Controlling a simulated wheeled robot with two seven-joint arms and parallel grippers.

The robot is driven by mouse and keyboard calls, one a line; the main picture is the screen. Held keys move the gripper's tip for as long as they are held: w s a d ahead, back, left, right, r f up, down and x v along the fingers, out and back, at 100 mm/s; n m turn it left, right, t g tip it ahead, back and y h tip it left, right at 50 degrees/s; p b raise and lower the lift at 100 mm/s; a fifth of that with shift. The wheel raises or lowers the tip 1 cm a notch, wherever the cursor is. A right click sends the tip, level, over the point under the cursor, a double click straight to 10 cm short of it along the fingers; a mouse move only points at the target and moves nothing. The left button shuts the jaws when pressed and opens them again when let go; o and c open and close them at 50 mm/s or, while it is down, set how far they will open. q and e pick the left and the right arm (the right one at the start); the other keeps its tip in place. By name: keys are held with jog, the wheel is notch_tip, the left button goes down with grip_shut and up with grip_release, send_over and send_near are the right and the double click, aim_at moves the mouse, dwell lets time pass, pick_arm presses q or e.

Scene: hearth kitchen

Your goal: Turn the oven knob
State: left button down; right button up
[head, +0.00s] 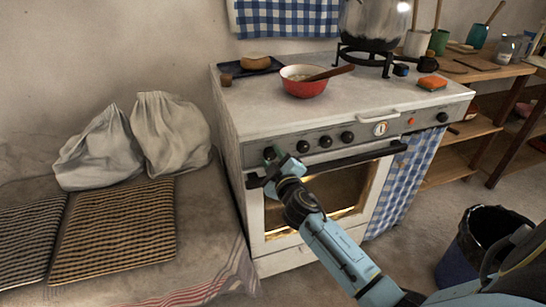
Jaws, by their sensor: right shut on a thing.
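The oven (257,222) is a white stove with a grey control panel (362,139) along its front. Several black knobs sit on the panel, among them one at the middle left (303,146), one beside it (325,142) and one at the far right (442,117). My right gripper (271,157) is at the leftmost knob position, in front of the panel, and is shut on the oven knob there. My left gripper is not in view.
A red bowl (306,89) with a wooden spoon, a dark tray (236,69) and a pot (374,24) are on the stovetop. A checked cloth (402,180) hangs right of the oven. A bin (478,250) stands at the lower right. Sacks (171,134) sit on the left bench.

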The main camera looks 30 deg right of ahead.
jog(key=shift+n, duration=1)
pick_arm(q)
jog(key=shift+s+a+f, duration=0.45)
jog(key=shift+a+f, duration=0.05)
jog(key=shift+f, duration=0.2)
pick_arm(e)
jog(key=shift+n, duration=0.4)
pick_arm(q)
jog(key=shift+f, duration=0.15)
pick_arm(e)
jog(key=o, duration=1)
jog(key=shift+n, duration=0.3)
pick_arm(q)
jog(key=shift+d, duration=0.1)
